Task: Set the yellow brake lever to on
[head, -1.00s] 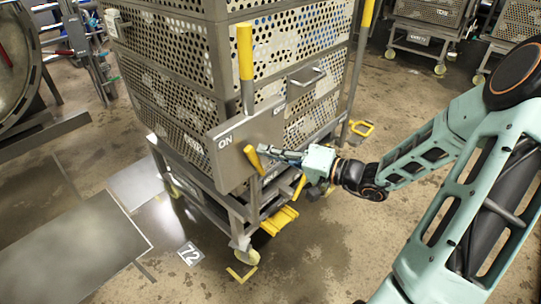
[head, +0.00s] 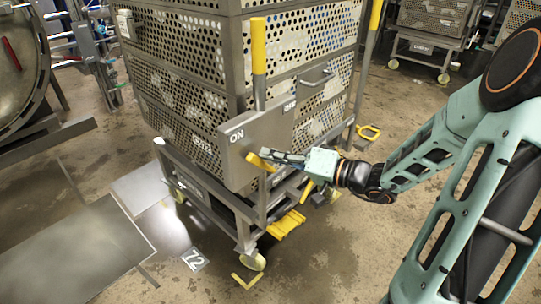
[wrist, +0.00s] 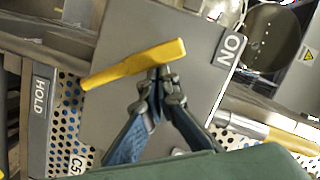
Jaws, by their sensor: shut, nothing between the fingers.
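The yellow brake lever (head: 260,162) sits on a grey panel (head: 262,128) on the front corner of the cart. The panel reads ON at its upper left and OFF at its upper right. The lever lies tilted, its free end toward the left, below the ON label. In the wrist view the lever (wrist: 130,66) crosses the panel slantwise, its upper end pointing toward the ON label (wrist: 229,48). My gripper (wrist: 160,76) is shut and empty, its fingertips against or just beside the lever's lower edge; contact is unclear. In the head view my gripper (head: 272,155) overlaps the lever.
The perforated cart (head: 185,75) stands on castors, with a yellow upright handle (head: 258,45) above the panel. A yellow pedal (head: 287,224) is low beneath it. A HOLD label (wrist: 40,100) shows in the wrist view.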

